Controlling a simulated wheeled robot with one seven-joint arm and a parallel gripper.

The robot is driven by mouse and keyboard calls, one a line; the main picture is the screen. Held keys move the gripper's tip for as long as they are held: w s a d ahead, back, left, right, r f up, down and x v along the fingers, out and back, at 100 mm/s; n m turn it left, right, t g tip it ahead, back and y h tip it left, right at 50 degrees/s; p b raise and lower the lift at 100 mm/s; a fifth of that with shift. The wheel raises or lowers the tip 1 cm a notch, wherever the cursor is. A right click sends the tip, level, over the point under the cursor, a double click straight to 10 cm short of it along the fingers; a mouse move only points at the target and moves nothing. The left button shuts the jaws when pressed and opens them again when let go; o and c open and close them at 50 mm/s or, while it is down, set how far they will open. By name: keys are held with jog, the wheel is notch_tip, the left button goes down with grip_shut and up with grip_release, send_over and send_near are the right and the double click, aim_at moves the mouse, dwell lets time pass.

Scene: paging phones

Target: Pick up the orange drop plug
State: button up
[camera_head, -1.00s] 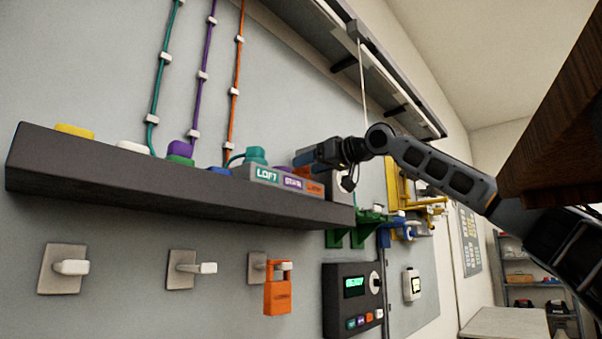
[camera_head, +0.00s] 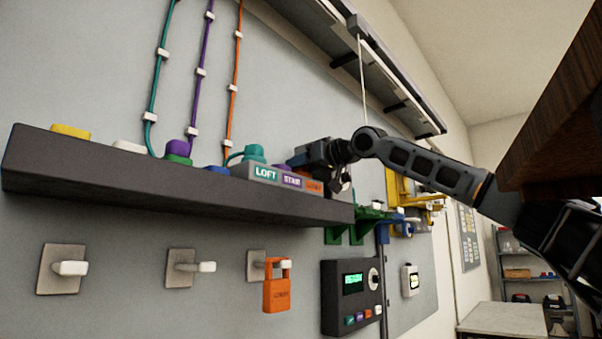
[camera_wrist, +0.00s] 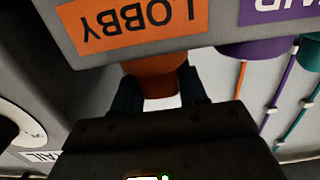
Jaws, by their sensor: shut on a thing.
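The orange drop plug (camera_wrist: 155,78) shows in the wrist view behind the grey box edge, under the orange LOBBY label. My gripper (camera_wrist: 160,92) has its two dark fingers on either side of the plug and is shut on it. In the head view my gripper (camera_head: 308,156) is at the right end of the grey labelled box (camera_head: 250,173) on the dark shelf. There the plug is hidden behind the gripper and box. In the wrist view, the plug still sits close to the box; whether it is lifted I cannot tell.
A purple plug (camera_wrist: 252,48) is beside it in the wrist view. A teal plug (camera_head: 253,153) stands at the box's left end. The dark shelf (camera_head: 150,185) runs below.

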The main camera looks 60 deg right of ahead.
jog(key=shift+c, duration=1.1)
notch_tip(320, 180, up, 9)
jog(key=p, duration=0.7)
jog(key=shift+r+p, duration=0.3)
jog(key=shift+r, duration=0.25)
jog(key=shift+w+a+f+b, duration=0.1)
jog(key=shift+w+a+b, duration=0.85)
jog(key=shift+a, duration=1.9)
jog(key=shift+w+a+r+b, duration=0.1)
jog(key=shift+w+a+b, duration=0.3)
jog(key=shift+a+b, duration=1.75)
jog(key=shift+w+a+f+b, duration=0.1)
jog(key=shift+w+a+b, duration=0.5)
jog(key=shift+a, duration=2.95)
jog(key=w+a+b, duration=0.1)
jog(key=w+a, duration=0.2)
jog(key=a, duration=0.8)
jog(key=w+a+b, duration=0.1)
jog(key=w+a, duration=0.1)
jog(key=a, duration=1)
jog(key=shift+w+a, duration=0.15)
jog(key=shift+w, duration=0.25)
